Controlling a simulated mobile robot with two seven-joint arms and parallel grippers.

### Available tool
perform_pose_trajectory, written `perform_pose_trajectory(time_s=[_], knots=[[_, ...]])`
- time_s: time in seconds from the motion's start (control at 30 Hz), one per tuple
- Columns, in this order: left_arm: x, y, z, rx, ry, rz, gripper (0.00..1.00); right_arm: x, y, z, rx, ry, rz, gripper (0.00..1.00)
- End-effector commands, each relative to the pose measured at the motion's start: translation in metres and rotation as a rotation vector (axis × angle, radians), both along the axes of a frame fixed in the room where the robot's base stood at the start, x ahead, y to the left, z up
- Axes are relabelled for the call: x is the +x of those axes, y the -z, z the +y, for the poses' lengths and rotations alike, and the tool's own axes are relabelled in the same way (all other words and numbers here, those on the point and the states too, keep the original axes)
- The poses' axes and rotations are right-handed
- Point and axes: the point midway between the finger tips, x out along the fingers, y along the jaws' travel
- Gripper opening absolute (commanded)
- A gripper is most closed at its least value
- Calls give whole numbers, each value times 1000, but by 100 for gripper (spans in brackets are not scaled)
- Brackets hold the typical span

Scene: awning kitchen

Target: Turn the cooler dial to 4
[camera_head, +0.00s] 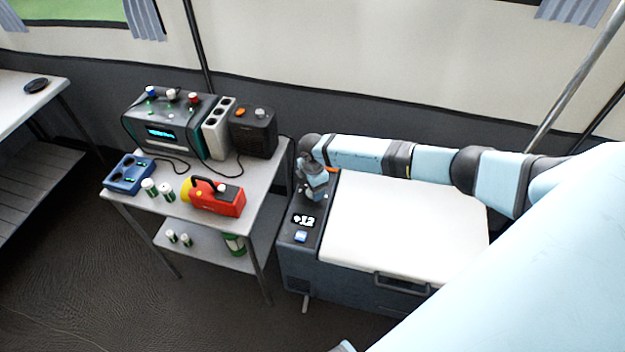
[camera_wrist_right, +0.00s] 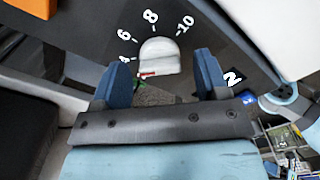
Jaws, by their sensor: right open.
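The cooler (camera_head: 400,215) stands right of centre in the head view, with a white lid and a dark control panel (camera_head: 296,252) along its left side. My right gripper (camera_head: 313,194) is over the far part of this panel and hides the dial there. In the right wrist view the pale grey dial (camera_wrist_right: 158,52) sits between the two blue fingertips, which are open and apart from each other. Contact with the dial cannot be told. A red mark shows on the dial's lower left edge, below the printed 4. The numbers 6, 8 and 10 run around it. My left gripper is not in view.
A side table (camera_head: 262,172) to the left holds a power station (camera_head: 165,128), a red lamp (camera_head: 222,200) and a blue charger (camera_head: 128,175). Dark floor lies in front.

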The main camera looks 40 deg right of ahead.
Motion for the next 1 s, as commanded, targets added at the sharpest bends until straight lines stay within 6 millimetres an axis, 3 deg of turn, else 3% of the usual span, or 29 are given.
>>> perform_pose_trajectory(time_s=[0.23, 0.7, 1.0], knots=[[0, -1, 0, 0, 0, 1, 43, 1, -18, -1, 0, 0, -2, 68], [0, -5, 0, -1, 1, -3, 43, 0, -117, 0, 0, 0, -2, 68], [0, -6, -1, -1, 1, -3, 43, 0, -138, 0, 0, -1, 0, 68]])
